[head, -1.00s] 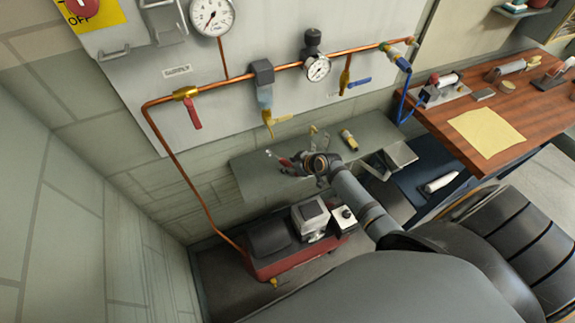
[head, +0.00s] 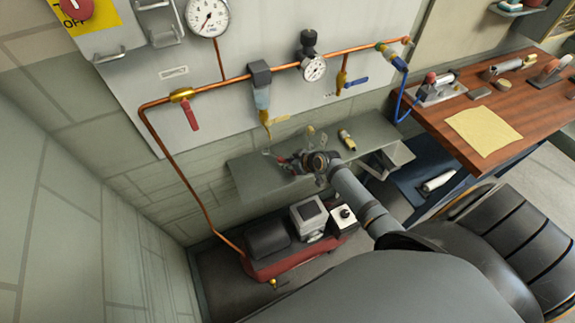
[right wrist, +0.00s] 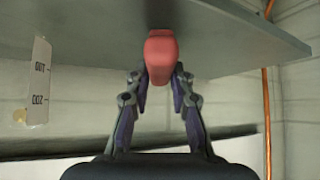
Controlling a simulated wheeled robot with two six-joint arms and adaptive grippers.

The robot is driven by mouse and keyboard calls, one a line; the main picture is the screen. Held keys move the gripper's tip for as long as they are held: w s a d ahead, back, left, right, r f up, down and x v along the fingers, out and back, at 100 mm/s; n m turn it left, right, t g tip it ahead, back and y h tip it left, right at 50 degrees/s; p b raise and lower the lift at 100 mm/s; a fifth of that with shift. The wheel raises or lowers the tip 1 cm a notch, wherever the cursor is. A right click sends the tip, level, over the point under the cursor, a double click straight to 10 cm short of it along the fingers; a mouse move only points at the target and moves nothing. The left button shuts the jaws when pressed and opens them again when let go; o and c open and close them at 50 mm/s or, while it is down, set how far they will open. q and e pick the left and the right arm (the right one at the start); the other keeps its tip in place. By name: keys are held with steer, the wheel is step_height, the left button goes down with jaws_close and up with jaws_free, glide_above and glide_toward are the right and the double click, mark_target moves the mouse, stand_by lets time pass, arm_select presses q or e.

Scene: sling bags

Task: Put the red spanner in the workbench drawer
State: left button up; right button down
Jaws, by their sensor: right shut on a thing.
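The red spanner (right wrist: 160,62) shows in the right wrist view as a rounded red end between the two fingers of my right gripper (right wrist: 160,85). The gripper is shut on it, close to the grey shelf (right wrist: 220,35). In the head view my right gripper (head: 297,162) is over the grey wall shelf (head: 255,178), with a bit of red at its fingers. The rest of the spanner is mostly hidden, and I cannot tell whether it touches the shelf. The workbench (head: 450,135) has a wooden top and a dark blue lower part at the right. My left gripper is not in view.
A yellow and dark item (head: 347,140) lies on the shelf to the right of the gripper. Copper pipe (head: 225,82) with valves and gauges runs above. A red compressor (head: 275,262) stands below. A yellow sheet (head: 484,131) and several tools lie on the bench top.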

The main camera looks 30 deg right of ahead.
steer(key=s+r, duration=0.9)
steer(key=s, duration=0.5)
steer(key=shift+d+r+p, duration=0.3)
steer(key=shift+d+p, duration=0.05)
